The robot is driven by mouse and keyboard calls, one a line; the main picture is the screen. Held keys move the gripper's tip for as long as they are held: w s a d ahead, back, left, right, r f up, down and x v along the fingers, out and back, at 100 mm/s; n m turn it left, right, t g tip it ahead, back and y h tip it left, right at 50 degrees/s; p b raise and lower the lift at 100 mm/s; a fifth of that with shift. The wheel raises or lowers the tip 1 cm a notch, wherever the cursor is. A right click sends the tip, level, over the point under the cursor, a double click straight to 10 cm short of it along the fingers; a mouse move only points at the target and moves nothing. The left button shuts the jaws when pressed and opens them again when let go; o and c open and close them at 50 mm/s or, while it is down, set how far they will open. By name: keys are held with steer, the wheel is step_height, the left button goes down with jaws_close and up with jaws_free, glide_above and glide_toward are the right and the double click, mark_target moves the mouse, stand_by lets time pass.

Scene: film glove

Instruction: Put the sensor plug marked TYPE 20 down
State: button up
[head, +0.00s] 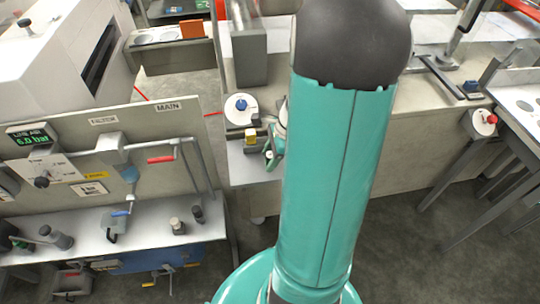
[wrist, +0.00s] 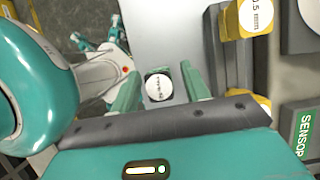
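A small black plug with a round white labelled top (wrist: 158,88) shows in the wrist view between the two green fingers of my gripper (wrist: 164,80). Its lettering is too small to read with certainty. Grey surface shows between the plug and the right finger, so the fingers look apart and not closed on it. The plug appears to stand upright on a light grey surface (wrist: 160,50). In the head view my gripper (head: 271,152) is partly hidden behind my arm, over the small grey ledge (head: 245,172), and the plug cannot be made out.
A yellow-and-dark block with a round "0.5 mm" label (wrist: 255,14) and a green SENSOR sign (wrist: 304,135) lie right in the wrist view. In the head view a white disc with a blue knob (head: 240,106) is beside the gripper. A panel bench (head: 120,235) stands left.

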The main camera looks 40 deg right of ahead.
steer(key=v, duration=1.2)
steer(key=a+r+n+t+h, duration=0.1)
steer(key=a+r+n, duration=0.2)
steer(key=a+n, duration=0.5)
steer(key=s+a+r+n+t+h, duration=0.1)
steer(key=a+r+n, duration=0.3)
steer(key=a+n, duration=0.4)
steer(key=s+a+r+n+t+h, duration=0.1)
steer(key=a+r+n, duration=0.2)
steer(key=a+n, duration=0.5)
steer(key=a, duration=0.2)
steer(key=shift+a+r+n+h, duration=0.4)
steer(key=shift+c, duration=0.3)
steer(key=shift+c, duration=0.8)
steer(key=shift+d, duration=0.15)
